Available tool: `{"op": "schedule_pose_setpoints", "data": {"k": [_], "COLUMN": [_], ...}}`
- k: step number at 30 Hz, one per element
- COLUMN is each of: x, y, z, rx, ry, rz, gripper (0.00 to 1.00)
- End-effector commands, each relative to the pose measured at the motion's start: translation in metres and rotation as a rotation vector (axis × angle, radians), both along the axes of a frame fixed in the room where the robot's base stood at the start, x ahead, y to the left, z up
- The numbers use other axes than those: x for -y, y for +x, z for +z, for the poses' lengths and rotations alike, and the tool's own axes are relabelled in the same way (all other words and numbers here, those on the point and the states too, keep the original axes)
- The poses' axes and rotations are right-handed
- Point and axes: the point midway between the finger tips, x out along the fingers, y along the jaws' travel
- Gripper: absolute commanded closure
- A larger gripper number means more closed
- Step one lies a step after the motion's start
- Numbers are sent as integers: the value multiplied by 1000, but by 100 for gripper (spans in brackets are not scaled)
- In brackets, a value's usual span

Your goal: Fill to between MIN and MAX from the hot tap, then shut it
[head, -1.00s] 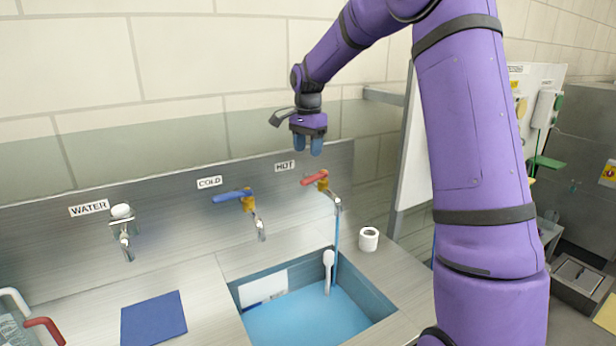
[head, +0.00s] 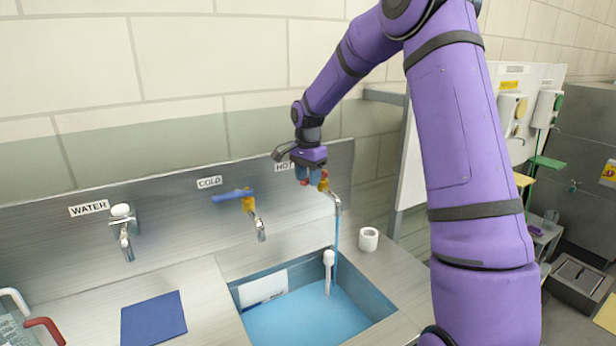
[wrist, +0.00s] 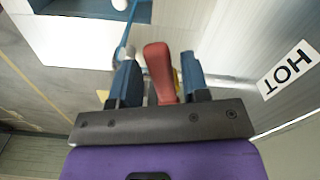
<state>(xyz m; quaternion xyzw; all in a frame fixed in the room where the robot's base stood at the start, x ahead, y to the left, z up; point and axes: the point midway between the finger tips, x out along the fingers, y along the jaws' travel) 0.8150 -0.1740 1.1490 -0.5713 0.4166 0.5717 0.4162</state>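The hot tap (head: 337,204) stands at the right of the steel back panel beside the HOT label (head: 283,167). A thin blue stream runs from its spout into the sunken blue basin (head: 370,288), where blue water (head: 305,321) stands. My gripper (head: 309,181) is down at the tap's lever. In the wrist view the red lever (wrist: 159,72) lies between my two blue fingers (wrist: 160,80), which look parted with small gaps; firm contact is not evident. A white plate (head: 264,286) is on the basin's back wall; no MIN or MAX marking is readable.
The blue-handled cold tap (head: 248,203) and the WATER tap (head: 123,230) stand to the left. A white upright piece (head: 328,268) stands in the basin. A white cup-like roll (head: 368,239) sits on the right counter, a blue mat (head: 153,318) on the left.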

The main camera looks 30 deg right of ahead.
Motion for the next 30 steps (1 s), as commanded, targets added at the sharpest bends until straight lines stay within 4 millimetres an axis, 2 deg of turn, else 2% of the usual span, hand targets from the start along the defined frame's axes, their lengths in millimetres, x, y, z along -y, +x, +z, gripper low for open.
{"op": "schedule_pose_setpoints", "data": {"k": [1,5,13,24,30], "x": [0,0,-1,-4,-3], "y": [0,0,3,19,23], "z": [0,0,0,1,0], "rx": [0,0,0,2,2], "ry": [0,0,-1,-2,-1], "rz": [0,0,-30,-271,-331], "gripper": [70,100,100,100,100]}}
